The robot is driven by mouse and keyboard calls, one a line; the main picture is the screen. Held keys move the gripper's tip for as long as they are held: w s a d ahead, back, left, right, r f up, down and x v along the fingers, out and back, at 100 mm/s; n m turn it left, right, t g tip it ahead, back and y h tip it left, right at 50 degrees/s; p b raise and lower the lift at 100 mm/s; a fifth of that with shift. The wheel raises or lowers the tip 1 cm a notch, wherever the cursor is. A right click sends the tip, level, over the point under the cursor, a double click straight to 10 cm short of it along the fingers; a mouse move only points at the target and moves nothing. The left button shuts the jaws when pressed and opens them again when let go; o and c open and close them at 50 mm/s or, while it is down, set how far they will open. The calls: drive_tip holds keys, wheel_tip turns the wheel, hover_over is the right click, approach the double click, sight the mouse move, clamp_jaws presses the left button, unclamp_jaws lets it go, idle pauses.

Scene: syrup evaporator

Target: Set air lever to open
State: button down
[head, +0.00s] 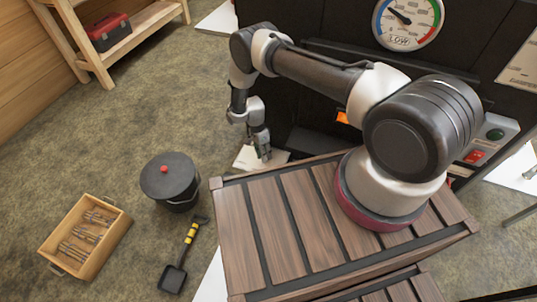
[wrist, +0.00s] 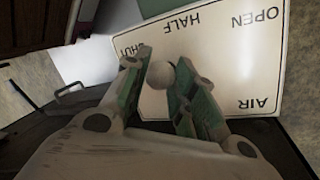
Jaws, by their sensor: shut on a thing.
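The air plate (wrist: 225,60) is a white sign that shows upside down in the wrist view, with the words OPEN, HALF, SHUT and AIR. The SHUT word is partly covered by my gripper. A pale round knob (wrist: 158,75), which looks like the air lever's end, sits between my green-padded fingers near the SHUT word. My gripper (wrist: 160,72) is shut on this knob. The rest of the lever is hidden. In the head view my gripper (head: 263,152) points down in front of the dark evaporator, over the white plate (head: 246,160).
The black evaporator front (head: 300,90) stands close behind my gripper, with a gauge (head: 408,22) above reading near LOW. A lidded black bucket (head: 168,178), a shovel (head: 180,262) and a wooden tray (head: 85,238) of taps lie on the floor at left. A shelf holds a red toolbox (head: 108,32).

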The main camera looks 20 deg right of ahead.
drive_tip(key=shift+w+a+m+y, duration=0.35)
drive_tip(key=shift+a+m, duration=0.25)
drive_tip(key=shift+m, duration=0.35)
drive_tip(key=shift+w+a+m+y, duration=0.3)
drive_tip(key=shift+a+m, duration=0.3)
drive_tip(key=shift+m, duration=0.35)
drive_tip(key=shift+w, duration=0.1)
drive_tip(key=c, duration=1.1)
unclamp_jaws()
drive_tip(key=shift+r, duration=0.1)
wheel_tip(320, 180, up, 10)
